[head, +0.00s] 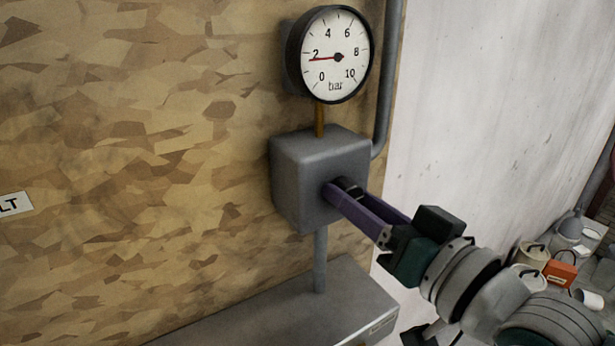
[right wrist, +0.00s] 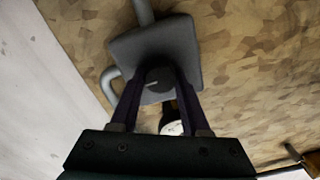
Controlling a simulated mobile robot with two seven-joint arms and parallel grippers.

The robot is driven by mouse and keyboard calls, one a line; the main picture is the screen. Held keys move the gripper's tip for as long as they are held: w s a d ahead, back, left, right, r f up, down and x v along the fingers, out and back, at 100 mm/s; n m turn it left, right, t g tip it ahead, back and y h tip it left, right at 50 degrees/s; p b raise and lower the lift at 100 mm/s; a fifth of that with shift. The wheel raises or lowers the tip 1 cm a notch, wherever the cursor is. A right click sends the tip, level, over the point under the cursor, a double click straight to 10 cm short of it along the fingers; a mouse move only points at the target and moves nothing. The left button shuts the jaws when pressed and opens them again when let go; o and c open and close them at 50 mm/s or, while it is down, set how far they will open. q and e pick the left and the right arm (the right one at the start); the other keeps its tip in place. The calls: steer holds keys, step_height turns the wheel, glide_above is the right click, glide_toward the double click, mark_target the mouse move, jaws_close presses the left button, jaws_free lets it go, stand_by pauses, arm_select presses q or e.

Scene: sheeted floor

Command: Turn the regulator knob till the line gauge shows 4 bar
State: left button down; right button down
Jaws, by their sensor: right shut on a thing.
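The round line gauge (head: 329,55) has a black rim and a white face marked in bar. Its red needle points left, just below the 2 mark. The grey regulator box (head: 300,180) sits under it on the wall. The dark regulator knob (head: 350,185) on the box front is mostly hidden by my fingers. In the right wrist view the knob (right wrist: 158,76) sits between the two fingers, with a pale line on its face. My right gripper (head: 343,192) is shut on the knob. My left gripper is not in view.
A grey pipe (head: 389,80) runs down right of the gauge to the box. A grey cabinet top (head: 290,310) juts out below. Pots and an orange box (head: 559,273) stand at the lower right.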

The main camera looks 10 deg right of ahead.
steer(key=shift+m, duration=0.6)
steer(key=shift+c, duration=1.9)
jaws_free()
steer(key=shift+s, duration=0.1)
steer(key=b+v, duration=0.1)
steer(key=v, duration=0.8)
steer(key=shift+s+d, duration=0.15)
steer(key=shift+s, duration=0.2)
